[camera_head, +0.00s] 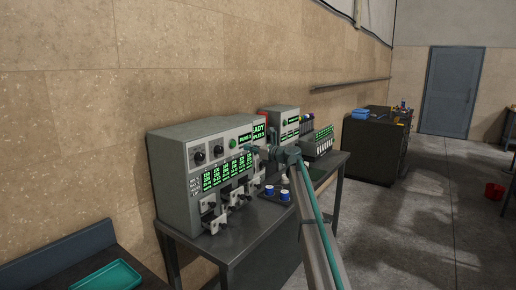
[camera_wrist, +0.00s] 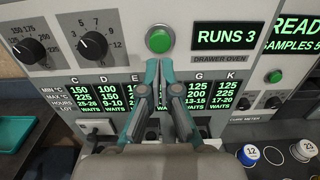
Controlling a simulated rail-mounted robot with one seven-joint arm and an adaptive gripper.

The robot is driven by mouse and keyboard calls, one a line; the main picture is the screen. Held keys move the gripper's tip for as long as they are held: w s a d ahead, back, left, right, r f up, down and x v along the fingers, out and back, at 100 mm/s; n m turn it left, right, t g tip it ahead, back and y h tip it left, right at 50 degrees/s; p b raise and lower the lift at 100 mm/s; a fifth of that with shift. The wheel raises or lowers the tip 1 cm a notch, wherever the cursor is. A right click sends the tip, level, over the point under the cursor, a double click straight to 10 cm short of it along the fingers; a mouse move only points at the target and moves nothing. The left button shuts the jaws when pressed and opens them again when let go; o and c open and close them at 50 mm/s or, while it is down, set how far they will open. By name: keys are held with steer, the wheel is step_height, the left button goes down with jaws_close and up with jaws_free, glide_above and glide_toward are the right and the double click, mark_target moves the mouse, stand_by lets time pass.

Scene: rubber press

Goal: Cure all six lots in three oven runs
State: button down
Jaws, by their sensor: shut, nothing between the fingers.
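The grey drawer oven (camera_head: 172,175) stands on the bench against the wall. Its green button (camera_wrist: 159,40) sits between a dial (camera_wrist: 93,45) and a display reading RUNS 3 (camera_wrist: 224,37). My gripper (camera_wrist: 160,66) is shut and empty, with its teal fingertips just below the button; I cannot tell whether they touch the panel. The lot display (camera_wrist: 90,95) shows columns C, D, G and K with WAITS under those I can read; my fingers hide the middle columns. In the head view my gripper (camera_head: 254,150) is at the oven front, above the small drawers (camera_head: 213,217).
Right of the oven is the cure meter (camera_wrist: 275,102), reading READY and SAMPLES 5. Lidded pots marked 12 (camera_wrist: 250,152) and 23 (camera_wrist: 302,148) stand at the lower right. A teal tray (camera_head: 108,275) lies at the left. Racked vials (camera_head: 318,142) stand further along the bench.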

mark_target(234, 144)
steer(key=p+x, duration=0.1)
steer(key=x, duration=0.3)
steer(key=shift+w+a+r, duration=0.1)
steer(key=shift+r, duration=0.05)
steer(key=shift+w+a+p, duration=0.35)
steer(key=shift+a, duration=0.3)
